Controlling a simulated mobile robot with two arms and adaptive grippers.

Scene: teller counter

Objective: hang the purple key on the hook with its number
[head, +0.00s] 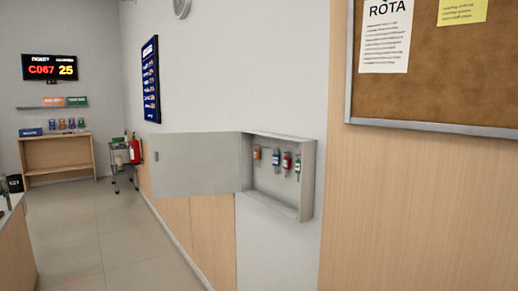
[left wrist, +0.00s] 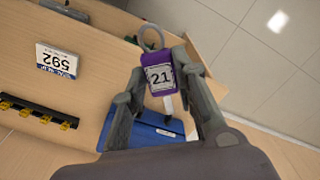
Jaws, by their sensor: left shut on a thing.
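In the left wrist view, my left gripper (left wrist: 163,100) is shut on the purple key (left wrist: 157,60). Its purple tag shows the number 21, and a grey ring stands out at one end. In the head view, an open key cabinet (head: 281,203) is on the wall, with its door (head: 195,165) swung out to the left. Hook numbers are too small to read. Neither gripper shows in the head view.
A cork board (head: 430,75) hangs right of the cabinet. Open floor (head: 100,240) lies left.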

